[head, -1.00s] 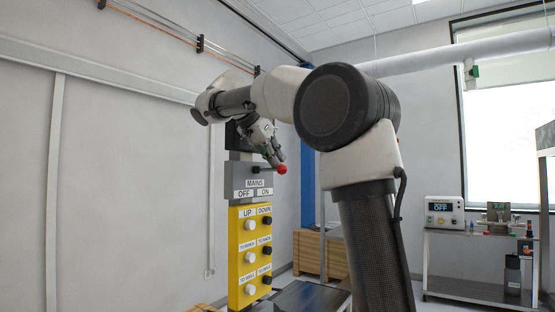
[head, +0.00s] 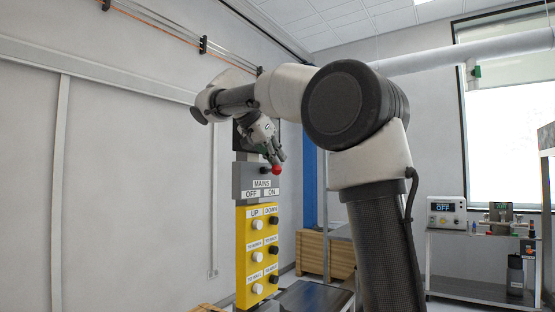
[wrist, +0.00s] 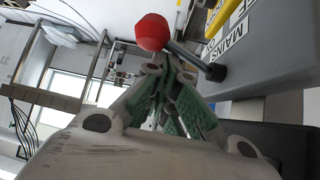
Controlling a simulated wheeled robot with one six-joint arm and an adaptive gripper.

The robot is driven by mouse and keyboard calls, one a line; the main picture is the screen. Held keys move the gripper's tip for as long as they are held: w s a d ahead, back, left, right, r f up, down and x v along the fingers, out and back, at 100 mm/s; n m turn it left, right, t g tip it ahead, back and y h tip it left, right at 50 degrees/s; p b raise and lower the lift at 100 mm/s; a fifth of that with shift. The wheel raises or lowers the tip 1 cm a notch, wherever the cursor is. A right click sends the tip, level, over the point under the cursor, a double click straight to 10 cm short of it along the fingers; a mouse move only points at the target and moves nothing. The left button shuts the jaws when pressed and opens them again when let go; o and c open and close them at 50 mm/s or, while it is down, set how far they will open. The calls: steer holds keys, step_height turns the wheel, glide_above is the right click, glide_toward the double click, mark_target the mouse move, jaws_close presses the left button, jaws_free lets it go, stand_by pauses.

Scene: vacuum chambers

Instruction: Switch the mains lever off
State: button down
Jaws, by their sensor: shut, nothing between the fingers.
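The mains lever has a red ball knob (head: 276,170) on a dark rod and sticks out of a grey switch box (head: 246,180) labelled MAINS, with OFF at left and ON at right. In the head view the knob is above the ON side. My gripper (head: 278,158) is shut and empty, just above the knob. In the wrist view the red knob (wrist: 153,32) and its dark rod (wrist: 195,60) lie just beyond my fingertips (wrist: 172,68). The fingers are right beside the rod; I cannot tell if they touch it.
A yellow button panel (head: 244,262) with white and black buttons is below the switch box. A wooden crate (head: 312,252) stands behind. A bench (head: 460,235) with a box reading OFF (head: 446,214) is at right.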

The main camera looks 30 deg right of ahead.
steer(key=shift+a, duration=0.1)
steer(key=v, duration=1.2)
steer(key=shift+f, duration=0.1)
stand_by(0.3)
